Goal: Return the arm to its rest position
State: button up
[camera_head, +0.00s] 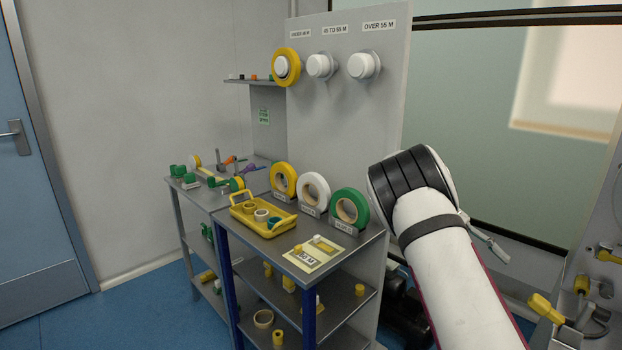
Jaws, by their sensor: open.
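My arm (450,260) rises from the bottom right as a thick white link with a dark band. It ends at a rounded joint with black ribs, to the right of the grey board. My gripper cannot be made out; it is hidden behind the arm or out of the picture. No object is seen held by the visible part of the arm.
A shelved table (350,255) holds a yellow tray (236,206), a card, and yellow, white and green tape rolls. A grey board (340,110) carries three pegs, the left one with a yellow roll (287,67). Machine parts (565,310) stand at right. Blue floor lies left.

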jog(key=s+a+r+n+t+y, duration=0.35)
jog(key=s+a+r, duration=0.25)
jog(key=s, duration=0.4)
jog(key=s+a+r+n+t+y, duration=0.2)
jog(key=s+a+r+t+y, duration=0.2)
jog(key=s+a+r, duration=0.4)
jog(key=s+a+f+n+t, duration=0.2)
jog(key=s+a+f, duration=0.15)
jog(key=s, duration=0.55)
jog(key=s+a+f+n+t, duration=0.2)
jog(key=s+a, duration=0.2)
jog(key=s, duration=0.4)
notch_tip(320, 180, up, 15)
jog(key=t+p, duration=0.3)
jog(key=p, duration=1)
jog(key=shift+y, duration=0.35)
